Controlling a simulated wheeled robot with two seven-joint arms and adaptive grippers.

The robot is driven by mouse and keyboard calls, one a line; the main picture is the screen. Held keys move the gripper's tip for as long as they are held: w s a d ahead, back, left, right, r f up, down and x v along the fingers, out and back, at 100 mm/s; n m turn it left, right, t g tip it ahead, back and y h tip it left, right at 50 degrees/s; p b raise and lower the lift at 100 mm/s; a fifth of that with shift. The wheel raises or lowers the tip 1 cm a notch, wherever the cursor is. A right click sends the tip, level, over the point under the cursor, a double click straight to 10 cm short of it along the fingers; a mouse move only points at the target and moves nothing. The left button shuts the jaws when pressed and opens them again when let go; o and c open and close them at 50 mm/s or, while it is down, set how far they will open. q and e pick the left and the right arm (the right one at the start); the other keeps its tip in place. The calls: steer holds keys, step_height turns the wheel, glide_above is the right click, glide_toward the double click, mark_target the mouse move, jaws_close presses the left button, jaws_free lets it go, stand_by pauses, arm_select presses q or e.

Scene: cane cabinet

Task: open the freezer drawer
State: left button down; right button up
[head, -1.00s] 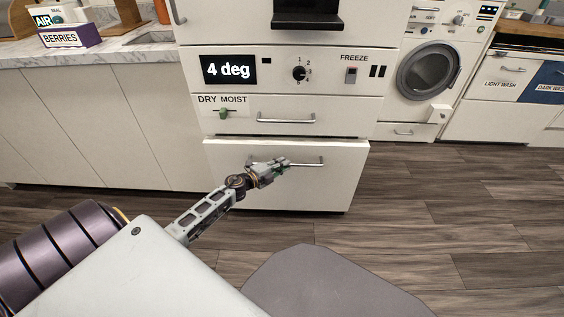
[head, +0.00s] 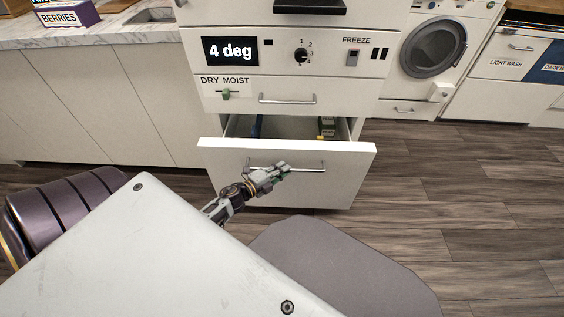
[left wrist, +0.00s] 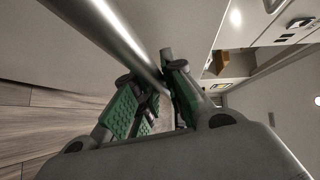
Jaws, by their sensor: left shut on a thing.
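The freezer drawer (head: 310,190) is the lowest drawer of the white fridge unit in the head view. It stands partly open, and a gap above its front shows a few items inside. Its metal bar handle (head: 308,170) runs across the front. My left gripper (head: 284,170) is shut on the handle near its middle. In the left wrist view the handle (left wrist: 115,35) passes as a shiny bar by the green-padded fingers (left wrist: 155,95). My right gripper is not in view.
Above is a closed drawer (head: 310,98) with its own handle, below a panel reading "4 deg" (head: 230,50). A washing machine (head: 433,46) stands at the right. A counter with a berries box (head: 68,16) is at the left. Wooden floor (head: 450,220) is clear at the right.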

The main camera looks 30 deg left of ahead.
arm_select(q)
steer(key=shift+s+d, duration=0.1)
steer(key=shift+s, duration=0.15)
steer(key=c, duration=1.5)
jaws_free()
steer(key=shift+v, duration=5.95)
